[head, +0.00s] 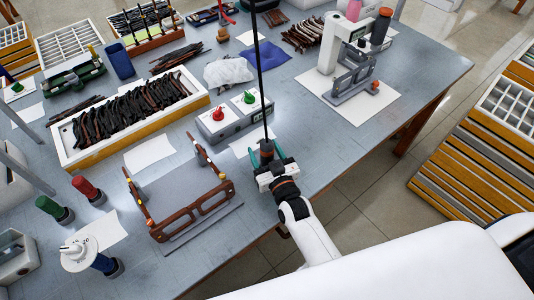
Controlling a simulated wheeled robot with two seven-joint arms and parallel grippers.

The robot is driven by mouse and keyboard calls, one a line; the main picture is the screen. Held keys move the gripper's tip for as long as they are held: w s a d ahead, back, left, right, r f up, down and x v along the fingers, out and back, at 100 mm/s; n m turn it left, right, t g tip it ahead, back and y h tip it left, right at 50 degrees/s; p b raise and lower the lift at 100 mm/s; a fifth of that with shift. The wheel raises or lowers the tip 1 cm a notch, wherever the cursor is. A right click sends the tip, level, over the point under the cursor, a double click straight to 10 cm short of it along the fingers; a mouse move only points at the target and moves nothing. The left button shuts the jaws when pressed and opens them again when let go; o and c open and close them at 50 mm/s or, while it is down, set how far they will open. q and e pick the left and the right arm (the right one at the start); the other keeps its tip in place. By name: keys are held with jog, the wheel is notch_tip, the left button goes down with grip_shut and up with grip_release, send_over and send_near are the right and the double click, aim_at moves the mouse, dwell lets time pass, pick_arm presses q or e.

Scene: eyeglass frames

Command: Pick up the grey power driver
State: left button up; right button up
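A dark power driver (266,148) hangs upright at the lower end of a long black cord or rod (260,80), near the table's front edge. My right gripper (267,161) is at the driver, with its fingers on either side of the driver's lower part. The gripper's body hides the driver's lower end. I cannot tell whether the fingers touch the driver or stand a little apart from it. My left gripper is not in view.
A brown eyeglass frame in a holder (195,215) stands left of my gripper on a grey mat. A grey box with red and green buttons (235,117) is just behind. A white machine (335,55) stands at the back right. Bare table (325,150) lies right of the gripper.

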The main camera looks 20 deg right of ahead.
jog(key=shift+w, duration=0.2)
grip_shut()
notch_tip(320, 180, up, 10)
jog(key=shift+r, duration=0.1)
dwell(0.6)
